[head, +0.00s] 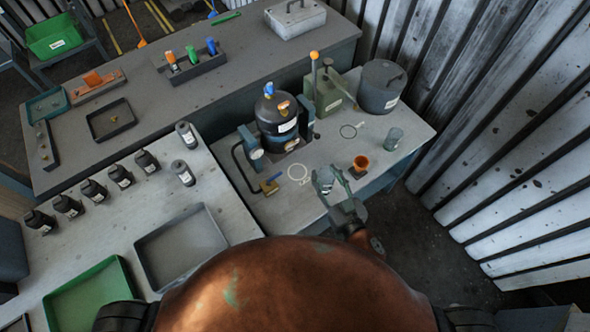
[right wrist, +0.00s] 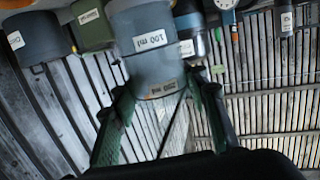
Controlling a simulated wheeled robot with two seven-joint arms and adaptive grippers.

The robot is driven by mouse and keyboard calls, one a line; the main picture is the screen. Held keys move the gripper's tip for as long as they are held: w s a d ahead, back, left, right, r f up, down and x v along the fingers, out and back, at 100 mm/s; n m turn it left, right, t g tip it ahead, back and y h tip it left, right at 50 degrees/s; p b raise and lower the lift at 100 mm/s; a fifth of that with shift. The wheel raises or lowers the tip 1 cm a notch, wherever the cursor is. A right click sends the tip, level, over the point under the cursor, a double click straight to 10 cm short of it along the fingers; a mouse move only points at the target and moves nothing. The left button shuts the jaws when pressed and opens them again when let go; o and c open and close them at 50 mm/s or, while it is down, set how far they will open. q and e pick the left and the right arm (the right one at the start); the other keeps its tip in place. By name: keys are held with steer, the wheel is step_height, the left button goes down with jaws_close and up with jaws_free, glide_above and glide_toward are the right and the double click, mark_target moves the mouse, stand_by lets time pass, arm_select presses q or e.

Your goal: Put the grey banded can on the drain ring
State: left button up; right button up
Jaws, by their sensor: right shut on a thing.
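My right gripper (head: 335,186) is shut on the grey banded can (head: 325,178), to the right of a pale ring (head: 298,172) on the grey bench. In the right wrist view the can (right wrist: 150,60) sits between the two green fingers, with a "100 ml" label and a second label lower down. I cannot tell which ring is the drain ring. My left gripper is not in view.
A black tank (head: 277,115) stands behind the pale ring, beside a green canister (head: 328,95) and a grey lidded pot (head: 382,87). The bench around both rings is mostly clear.

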steer(key=w+a+f+n+g+y, duration=0.1)
steer(key=a+f+n+g+y, duration=0.15)
steer(key=a, duration=0.35)
steer(key=w+a+f+n+g+y, duration=0.1)
steer(key=a+n+g+y, duration=0.2)
steer(key=a, duration=0.4)
steer(key=shift+t+y, duration=0.45)
steer(key=w+d+f+b, duration=0.1)
steer(key=w+f, duration=0.2)
steer(key=w, duration=0.1)
steer(key=w+d+f+b, duration=0.1)
steer(key=w+f, duration=0.2)
steer(key=w, duration=0.1)
steer(key=w+d+f+b, duration=0.1)
steer(key=w+d+f, duration=0.1)
steer(key=w+f, duration=0.2)
steer(key=shift+w+d, duration=0.1)
steer(key=shift+w, duration=0.3)
step_height(320, 180, down, 3)
steer(key=shift+w+f+b, duration=0.1)
steer(key=shift+f+b, duration=0.05)
steer(key=shift+b, duration=0.55)
steer(key=o, duration=1.3)
steer(key=shift+f, duration=0.1)
